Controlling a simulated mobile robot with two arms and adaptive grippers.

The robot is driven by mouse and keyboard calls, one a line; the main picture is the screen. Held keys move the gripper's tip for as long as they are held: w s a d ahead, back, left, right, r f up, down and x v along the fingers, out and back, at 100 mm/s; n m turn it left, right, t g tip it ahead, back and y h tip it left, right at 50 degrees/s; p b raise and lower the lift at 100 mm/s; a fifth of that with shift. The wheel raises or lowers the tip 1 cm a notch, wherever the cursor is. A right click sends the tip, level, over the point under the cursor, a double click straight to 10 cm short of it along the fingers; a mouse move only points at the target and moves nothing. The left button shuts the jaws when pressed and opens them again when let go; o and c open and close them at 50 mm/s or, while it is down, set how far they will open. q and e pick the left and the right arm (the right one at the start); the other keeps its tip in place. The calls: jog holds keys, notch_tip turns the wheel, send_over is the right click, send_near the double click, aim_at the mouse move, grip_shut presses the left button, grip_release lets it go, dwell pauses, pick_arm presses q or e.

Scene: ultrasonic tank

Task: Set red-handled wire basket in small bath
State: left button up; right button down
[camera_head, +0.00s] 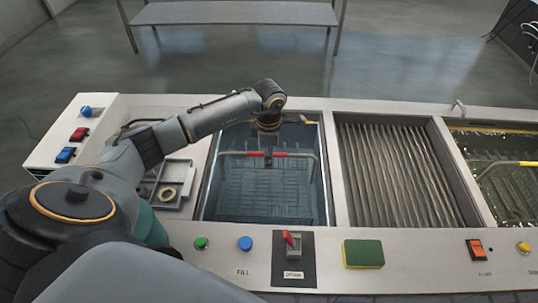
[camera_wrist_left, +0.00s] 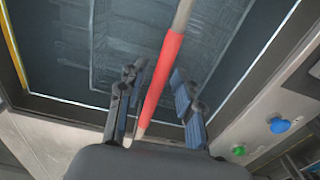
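The wire basket (camera_head: 258,188) sits down inside the left bath (camera_head: 203,190), its mesh spread over the bath's bottom area. Its raised bar handle has a red grip (camera_head: 281,155); the red grip also shows in the left wrist view (camera_wrist_left: 163,75). My left gripper (camera_head: 268,156) is over the middle of the grip, pointing down. In the left wrist view its two fingers (camera_wrist_left: 155,92) stand one on each side of the red grip, with gaps visible, so it is open. I cannot tell whether the basket touches the bath floor. My right gripper is not in view.
A ribbed drain section (camera_head: 395,170) lies right of the left bath. Beyond it is another bath (camera_head: 463,175) with a yellow-handled basket (camera_head: 520,163). The front panel holds a red-levered switch (camera_head: 292,242), buttons and a green-yellow sponge (camera_head: 363,254). A grey tray (camera_head: 172,187) holds a ring.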

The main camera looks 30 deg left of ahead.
pick_arm(q)
notch_tip(320, 180, up, 11)
jog(key=b, duration=0.3)
jog(key=shift+r, duration=0.55)
